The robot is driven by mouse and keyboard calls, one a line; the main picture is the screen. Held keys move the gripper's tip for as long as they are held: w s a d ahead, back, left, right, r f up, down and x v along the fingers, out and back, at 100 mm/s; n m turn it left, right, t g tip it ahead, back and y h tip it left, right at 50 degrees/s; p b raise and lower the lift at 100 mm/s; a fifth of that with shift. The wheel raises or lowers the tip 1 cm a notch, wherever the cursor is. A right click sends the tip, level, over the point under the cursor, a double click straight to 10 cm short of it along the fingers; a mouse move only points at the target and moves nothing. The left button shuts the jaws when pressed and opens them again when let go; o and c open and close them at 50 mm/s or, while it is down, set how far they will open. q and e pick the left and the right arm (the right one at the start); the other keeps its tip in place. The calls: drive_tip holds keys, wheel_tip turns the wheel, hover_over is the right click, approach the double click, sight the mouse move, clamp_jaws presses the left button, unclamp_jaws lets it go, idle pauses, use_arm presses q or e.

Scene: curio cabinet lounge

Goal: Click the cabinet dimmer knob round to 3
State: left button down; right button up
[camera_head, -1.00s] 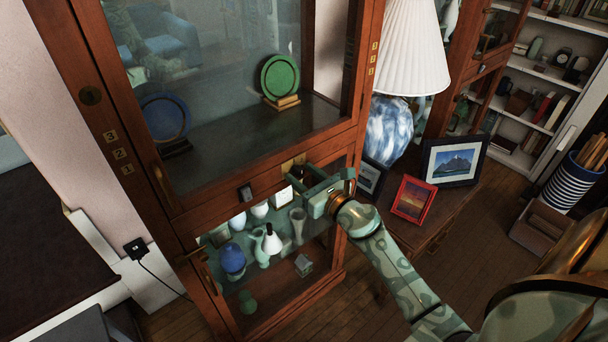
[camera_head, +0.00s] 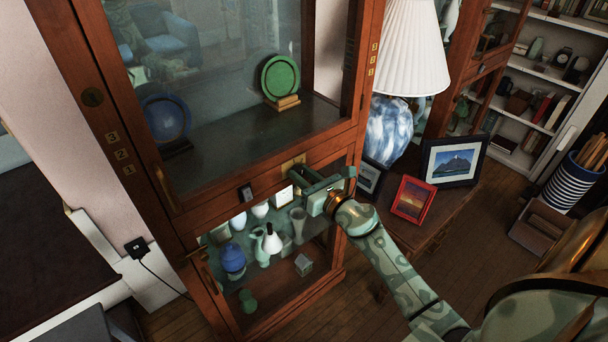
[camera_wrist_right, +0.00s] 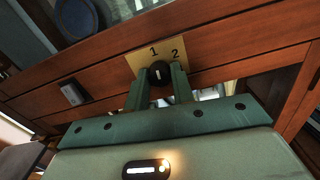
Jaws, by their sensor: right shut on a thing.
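The dimmer knob (camera_wrist_right: 160,73) is a small dark round knob with a short pale mark, in front of a brass plate (camera_wrist_right: 145,63) on the cabinet's wooden rail. The plate shows the numbers 1 and 2; a 3 is not visible. The pale mark stands near upright in the wrist view, roughly towards the 1. My green right gripper (camera_wrist_right: 158,86) is shut on the knob, one finger on each side. In the head view the plate (camera_head: 291,163) shows above my right gripper (camera_head: 292,180), which hides the knob. My left gripper is not in view.
A dark switch (camera_head: 246,193) sits on the rail left of the plate. Glass shelves below hold vases, including a blue one (camera_head: 232,260). A lamp (camera_head: 388,130) and a red picture frame (camera_head: 412,199) stand on a side table right of the cabinet.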

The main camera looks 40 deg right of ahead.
drive_tip(key=m+p, duration=0.2)
drive_tip(key=m, duration=0.4)
drive_tip(key=shift+r, duration=0.1)
drive_tip(key=m+p, duration=0.1)
drive_tip(key=m, duration=0.4)
drive_tip(key=shift+p, duration=0.4)
drive_tip(key=m+p, duration=0.2)
drive_tip(key=m, duration=0.4)
drive_tip(key=shift+m, duration=0.4)
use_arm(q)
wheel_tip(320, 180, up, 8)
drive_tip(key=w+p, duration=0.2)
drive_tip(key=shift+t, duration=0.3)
use_arm(e)
drive_tip(key=m, duration=0.4)
drive_tip(key=shift+m, duration=0.4)
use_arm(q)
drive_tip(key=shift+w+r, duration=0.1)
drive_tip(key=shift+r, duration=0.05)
use_arm(e)
drive_tip(key=o, duration=1)
drive_tip(key=shift+d, duration=0.1)
drive_tip(key=shift+s, duration=0.2)
